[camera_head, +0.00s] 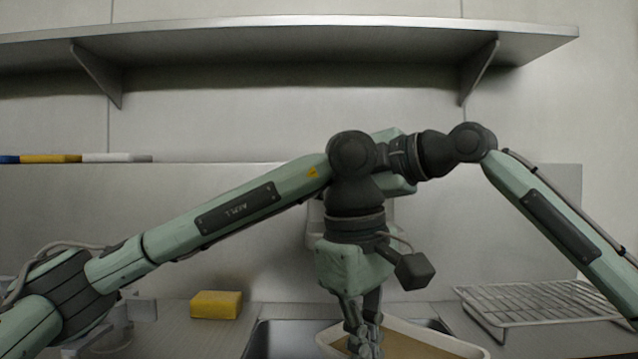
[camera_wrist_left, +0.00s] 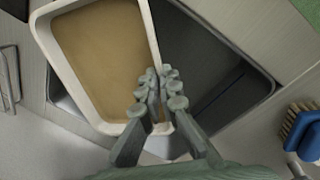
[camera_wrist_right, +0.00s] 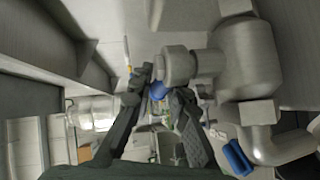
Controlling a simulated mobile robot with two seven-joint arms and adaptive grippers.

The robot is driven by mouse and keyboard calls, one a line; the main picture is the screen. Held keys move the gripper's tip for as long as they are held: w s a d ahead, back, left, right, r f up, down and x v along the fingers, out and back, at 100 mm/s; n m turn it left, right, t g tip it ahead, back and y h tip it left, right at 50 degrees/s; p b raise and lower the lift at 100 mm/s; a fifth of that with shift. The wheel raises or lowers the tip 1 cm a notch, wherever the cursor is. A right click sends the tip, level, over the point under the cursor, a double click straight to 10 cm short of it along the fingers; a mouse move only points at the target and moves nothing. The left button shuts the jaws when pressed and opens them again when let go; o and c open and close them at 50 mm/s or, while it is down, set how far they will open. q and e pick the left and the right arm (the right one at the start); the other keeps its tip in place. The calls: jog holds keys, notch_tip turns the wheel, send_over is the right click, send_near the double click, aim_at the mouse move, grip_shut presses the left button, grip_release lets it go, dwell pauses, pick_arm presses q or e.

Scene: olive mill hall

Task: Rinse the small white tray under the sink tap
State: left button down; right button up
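The small white tray (camera_head: 455,343) shows low in the head view, over the sink (camera_head: 270,340). In the left wrist view the tray (camera_wrist_left: 97,5) has a tan-brown layer across its floor and overlaps the dark basin (camera_wrist_left: 215,70). My left gripper (camera_head: 365,335) points down at the tray; its fingers (camera_wrist_left: 161,78) are closed on either side of the tray's wall. My right gripper (camera_wrist_right: 160,88) has its fingers apart, around or just before a small blue knob (camera_wrist_right: 157,91) beside the thick grey tap (camera_wrist_right: 245,60). Contact is unclear. My left wrist hides the right gripper in the head view.
A yellow sponge (camera_head: 216,304) lies left of the sink. A wire rack (camera_head: 540,300) stands on the right of the counter. A blue brush (camera_wrist_left: 302,130) lies near the basin. A shelf (camera_head: 290,40) runs above; my two arms are close together.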

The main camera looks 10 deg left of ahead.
grip_shut()
jog(key=shift+s+d+n+g+y, duration=0.1)
jog(key=shift+s+n+g+y, duration=0.25)
jog(key=shift+n+g, duration=0.3)
jog(key=shift+w, duration=0.1)
jog(key=o, duration=0.8)
grip_release()
jog(key=v, duration=1.2)
